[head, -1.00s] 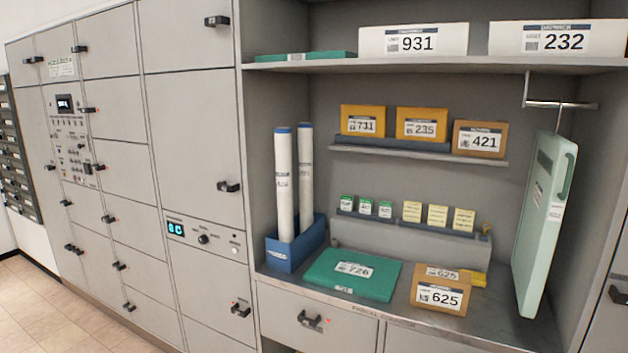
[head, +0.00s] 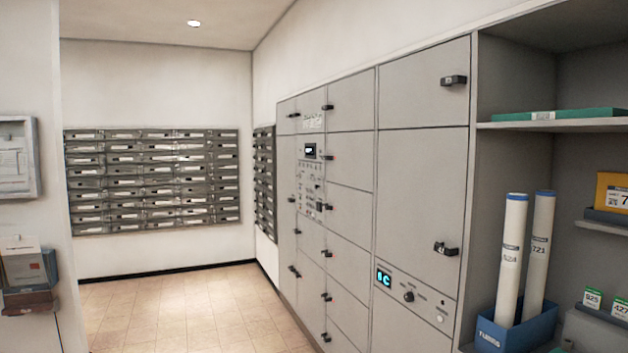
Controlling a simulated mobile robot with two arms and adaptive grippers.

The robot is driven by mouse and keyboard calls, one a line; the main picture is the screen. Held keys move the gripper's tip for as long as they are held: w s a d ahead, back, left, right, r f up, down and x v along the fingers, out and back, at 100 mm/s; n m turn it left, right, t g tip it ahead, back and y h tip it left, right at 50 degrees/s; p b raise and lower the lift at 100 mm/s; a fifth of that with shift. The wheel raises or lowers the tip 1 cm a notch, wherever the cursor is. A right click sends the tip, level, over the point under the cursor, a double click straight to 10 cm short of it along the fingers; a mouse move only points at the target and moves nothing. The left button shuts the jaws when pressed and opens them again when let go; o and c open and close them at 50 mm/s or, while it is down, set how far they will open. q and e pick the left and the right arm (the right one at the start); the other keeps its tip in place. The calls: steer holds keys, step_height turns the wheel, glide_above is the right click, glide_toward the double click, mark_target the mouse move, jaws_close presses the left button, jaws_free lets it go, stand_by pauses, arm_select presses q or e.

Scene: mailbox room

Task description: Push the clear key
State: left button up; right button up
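A keypad panel (head: 311,178) with a small dark display (head: 310,151) and several small keys is set in the grey locker wall, right of centre in the head view. Its key labels are too small to read, so I cannot tell which key is the clear key. A second control strip (head: 410,297) with a lit blue display (head: 384,277), a dark knob and a pale round button (head: 440,318) sits lower on the nearer locker column. Neither of my grippers shows in this view.
Grey lockers (head: 340,100) with protruding dark handles line the right. Open shelves at far right hold white tubes in a blue bin (head: 515,330). Mailboxes (head: 150,180) cover the back wall. A notice box (head: 18,157) hangs at left. The tiled floor (head: 190,310) is clear.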

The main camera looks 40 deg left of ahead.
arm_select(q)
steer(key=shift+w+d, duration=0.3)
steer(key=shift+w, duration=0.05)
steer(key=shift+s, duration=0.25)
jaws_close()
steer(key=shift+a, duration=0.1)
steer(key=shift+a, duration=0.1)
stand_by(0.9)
